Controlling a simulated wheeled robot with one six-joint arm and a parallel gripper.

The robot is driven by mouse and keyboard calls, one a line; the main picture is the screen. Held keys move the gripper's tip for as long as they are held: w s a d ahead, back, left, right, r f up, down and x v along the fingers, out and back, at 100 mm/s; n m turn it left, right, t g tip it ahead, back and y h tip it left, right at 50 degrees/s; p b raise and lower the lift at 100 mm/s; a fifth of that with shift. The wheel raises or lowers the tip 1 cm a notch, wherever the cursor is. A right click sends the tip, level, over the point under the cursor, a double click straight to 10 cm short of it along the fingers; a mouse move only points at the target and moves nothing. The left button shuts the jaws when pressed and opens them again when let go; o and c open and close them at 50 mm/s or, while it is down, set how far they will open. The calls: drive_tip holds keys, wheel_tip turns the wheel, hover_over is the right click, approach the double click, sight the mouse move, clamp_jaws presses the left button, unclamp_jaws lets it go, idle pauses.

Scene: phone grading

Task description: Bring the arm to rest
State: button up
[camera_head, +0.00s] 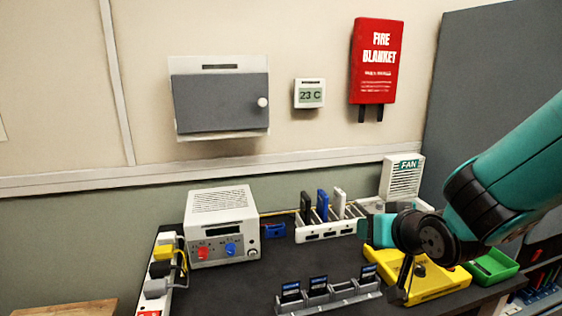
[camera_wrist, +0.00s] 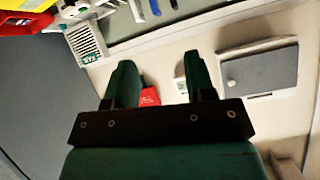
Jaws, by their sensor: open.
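My teal arm comes in from the right in the head view, above the right part of the dark table (camera_head: 225,288). My gripper (camera_wrist: 158,62) shows in the wrist view with its two dark green fingers spread apart. Nothing is between them, and they touch nothing that I can see. Behind them are the wall and the table edge.
My arm overlaps a yellow fixture (camera_head: 440,287) beside a green tray (camera_head: 493,266). A white rack (camera_head: 318,233) holds upright phones; a grey rack (camera_head: 330,300) stands in front. A white power unit (camera_head: 222,222) is left.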

drive_tip(key=s+a+r+n+g, duration=0.1)
drive_tip(key=s+n+g, duration=0.1)
drive_tip(key=s, duration=0.6)
drive_tip(key=s+a+r+n+g+y, duration=0.1)
drive_tip(key=s+r+n+g, duration=0.1)
drive_tip(key=s+g, duration=0.3)
drive_tip(key=s+a+r+n+g, duration=0.1)
drive_tip(key=s+g, duration=0.3)
drive_tip(key=s, duration=0.7)
drive_tip(key=shift+s+a+r+n+y, duration=0.3)
drive_tip(key=shift+s+n, duration=0.1)
drive_tip(key=shift+n, duration=0.4)
